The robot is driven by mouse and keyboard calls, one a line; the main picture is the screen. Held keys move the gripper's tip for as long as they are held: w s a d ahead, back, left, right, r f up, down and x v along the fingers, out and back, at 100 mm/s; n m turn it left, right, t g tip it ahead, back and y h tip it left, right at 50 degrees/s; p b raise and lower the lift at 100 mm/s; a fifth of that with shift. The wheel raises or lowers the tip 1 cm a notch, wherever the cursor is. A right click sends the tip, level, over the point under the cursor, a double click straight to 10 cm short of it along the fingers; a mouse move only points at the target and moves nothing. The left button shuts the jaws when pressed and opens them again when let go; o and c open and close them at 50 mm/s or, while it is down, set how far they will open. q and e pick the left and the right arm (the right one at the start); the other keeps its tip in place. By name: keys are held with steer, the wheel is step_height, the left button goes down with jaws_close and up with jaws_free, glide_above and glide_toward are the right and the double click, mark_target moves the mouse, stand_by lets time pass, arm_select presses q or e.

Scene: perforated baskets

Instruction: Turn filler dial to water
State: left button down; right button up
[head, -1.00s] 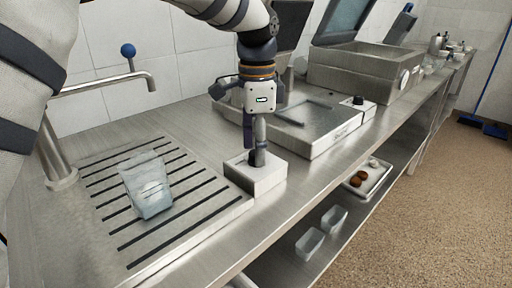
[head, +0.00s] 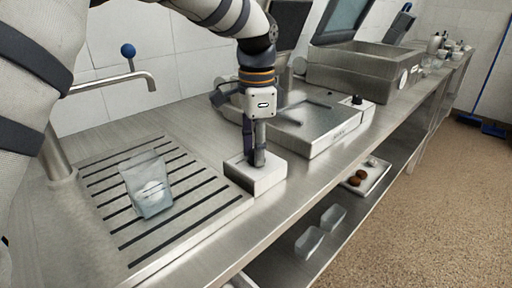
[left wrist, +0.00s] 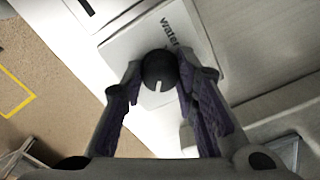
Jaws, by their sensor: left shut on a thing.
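The filler dial (left wrist: 160,70) is a round black knob with a white mark, on top of a small white box (head: 266,178) on the steel counter. The word "Water" is printed on the box beside the dial in the left wrist view. The dial's white mark points toward the bottom of that view, not at the word. My left gripper (head: 255,160) points down over the box, its fingers (left wrist: 158,78) shut around the dial. The gripper mostly hides the dial in the head view. My right gripper is not in view.
A steel tap (head: 110,82) with a blue ball stands behind. A flat appliance (head: 318,135) is right of the box. A tray (head: 370,180) and clear containers are on the lower shelf.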

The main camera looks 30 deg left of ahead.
arm_select(q)
steer(key=n, duration=0.4)
steer(key=shift+p, duration=0.35)
steer(key=n, duration=0.4)
steer(key=shift+n, duration=0.3)
steer(key=n, duration=0.4)
steer(key=shift+n, duration=2.2)
steer(key=c, duration=1.2)
jaws_free()
steer(key=shift+c, duration=0.2)
